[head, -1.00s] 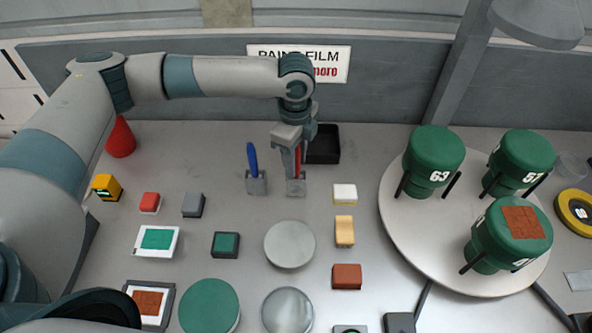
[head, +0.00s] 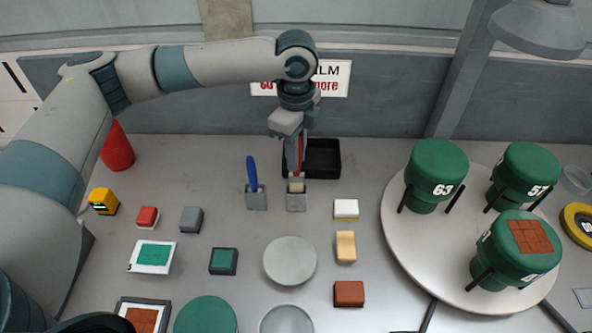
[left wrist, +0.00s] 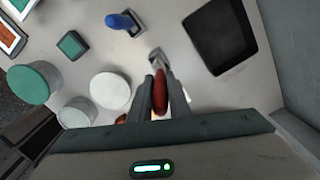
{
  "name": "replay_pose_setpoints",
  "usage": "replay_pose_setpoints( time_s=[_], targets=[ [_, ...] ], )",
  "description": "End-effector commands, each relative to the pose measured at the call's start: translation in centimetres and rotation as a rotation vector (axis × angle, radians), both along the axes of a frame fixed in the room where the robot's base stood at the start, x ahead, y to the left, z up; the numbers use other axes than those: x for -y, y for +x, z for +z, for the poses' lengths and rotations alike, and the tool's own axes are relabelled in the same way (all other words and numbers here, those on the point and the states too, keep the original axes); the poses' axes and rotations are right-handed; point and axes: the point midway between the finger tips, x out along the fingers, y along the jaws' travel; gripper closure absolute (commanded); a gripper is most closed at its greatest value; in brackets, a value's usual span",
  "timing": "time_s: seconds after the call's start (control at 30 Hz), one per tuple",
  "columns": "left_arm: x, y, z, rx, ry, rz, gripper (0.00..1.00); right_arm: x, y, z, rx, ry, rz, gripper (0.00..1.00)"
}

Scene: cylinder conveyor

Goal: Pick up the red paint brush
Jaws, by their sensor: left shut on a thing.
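My left gripper (head: 294,158) is shut on the red paint brush (head: 299,163), handle upright. Its pale bristles (head: 296,187) show at the top of the small grey holder (head: 296,203); I cannot tell whether they are fully clear of it. In the left wrist view, the red handle (left wrist: 160,92) sits between the two fingers of the left gripper (left wrist: 158,84), with the grey holder just beyond. My right gripper is not in view.
A blue brush (head: 252,172) stands in a matching holder just left. A black tray (head: 323,160) lies behind to the right. Small blocks and discs lie in front. A round platform (head: 400,248) with green numbered pots stands at right.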

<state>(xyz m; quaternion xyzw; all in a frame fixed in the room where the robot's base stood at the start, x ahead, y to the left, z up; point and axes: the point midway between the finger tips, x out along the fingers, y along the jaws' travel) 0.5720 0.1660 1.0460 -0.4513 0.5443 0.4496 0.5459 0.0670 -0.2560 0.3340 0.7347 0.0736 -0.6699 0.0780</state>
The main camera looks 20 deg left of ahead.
Motion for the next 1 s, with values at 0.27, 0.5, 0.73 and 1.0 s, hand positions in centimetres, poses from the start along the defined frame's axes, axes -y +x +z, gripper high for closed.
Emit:
replay_pose_setpoints(
  time_s=[0.27, 0.5, 0.73, 1.0],
  targets=[
    [0.0, 0.0, 3.2, 0.001, 0.0, 0.0, 1.0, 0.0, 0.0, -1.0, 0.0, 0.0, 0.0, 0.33],
    [0.0, 0.0, 3.6, 0.0, -0.001, 0.0, 1.0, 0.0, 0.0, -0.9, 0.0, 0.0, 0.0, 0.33],
    [0.0, 0.0, 3.5, -0.001, 0.0, -0.001, 1.0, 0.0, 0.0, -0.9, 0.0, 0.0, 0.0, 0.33],
    [0.0, 0.0, 3.5, -0.001, 0.0, -0.001, 1.0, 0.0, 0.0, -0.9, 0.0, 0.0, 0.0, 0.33]
  ],
)
